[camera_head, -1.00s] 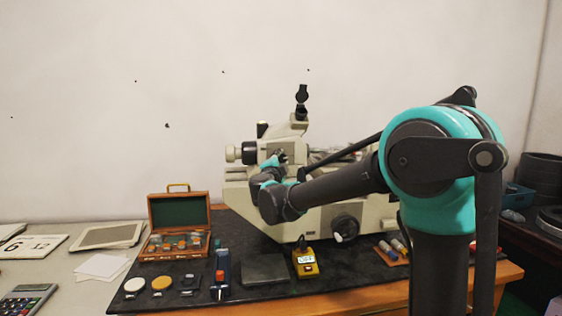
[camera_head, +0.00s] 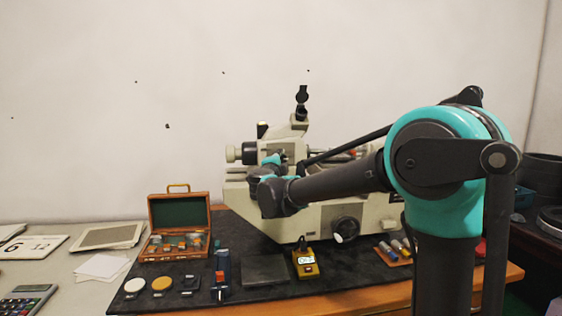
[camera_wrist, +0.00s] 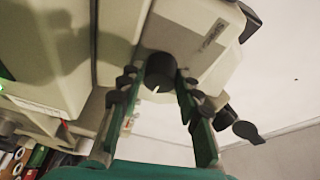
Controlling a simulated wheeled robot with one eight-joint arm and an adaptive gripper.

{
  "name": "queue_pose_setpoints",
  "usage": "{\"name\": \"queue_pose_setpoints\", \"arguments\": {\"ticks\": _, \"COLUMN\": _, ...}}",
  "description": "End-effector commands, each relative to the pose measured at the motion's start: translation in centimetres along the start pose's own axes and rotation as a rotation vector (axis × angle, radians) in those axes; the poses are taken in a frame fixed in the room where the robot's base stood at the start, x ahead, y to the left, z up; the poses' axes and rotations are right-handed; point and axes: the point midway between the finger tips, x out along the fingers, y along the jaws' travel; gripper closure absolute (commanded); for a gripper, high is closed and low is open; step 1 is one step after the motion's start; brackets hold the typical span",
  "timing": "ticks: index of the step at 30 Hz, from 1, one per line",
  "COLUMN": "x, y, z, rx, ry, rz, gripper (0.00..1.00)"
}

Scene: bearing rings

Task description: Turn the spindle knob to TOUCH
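The spindle knob (camera_wrist: 160,70) is a dark round knob with a short white mark on its edge, on the pale machine housing in the wrist view. My gripper (camera_wrist: 155,82) has its two fingers apart, one on each side of the knob. The right finger is very close to the knob; I cannot tell whether it touches. A gap shows at the left finger. In the head view my gripper (camera_head: 277,160) is at the front of the beige measuring machine (camera_head: 290,222), and the knob there is hidden or too small to make out. I cannot read any TOUCH marking.
A label plate (camera_wrist: 213,34) is on the housing beside the knob. A dark eyepiece part (camera_wrist: 245,130) sticks out right of my fingers. On the bench are an open wooden case (camera_head: 178,212), a yellow meter (camera_head: 305,263) and a blue device (camera_head: 221,272).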

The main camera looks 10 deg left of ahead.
Motion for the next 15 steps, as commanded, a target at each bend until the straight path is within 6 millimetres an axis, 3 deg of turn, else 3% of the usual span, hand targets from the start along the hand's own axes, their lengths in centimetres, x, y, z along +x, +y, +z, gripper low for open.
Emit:
{"name": "queue_pose_setpoints", "arguments": {"ticks": 4, "x": 0.0, "y": -0.01, "z": -0.01, "rx": -0.001, "ry": 0.0, "rz": 0.0, "gripper": 0.47}}
{"name": "queue_pose_setpoints", "arguments": {"ticks": 15, "x": 0.0, "y": 0.02, "z": 0.03, "rx": -0.028, "ry": 0.0, "rz": -0.012, "gripper": 0.47}}
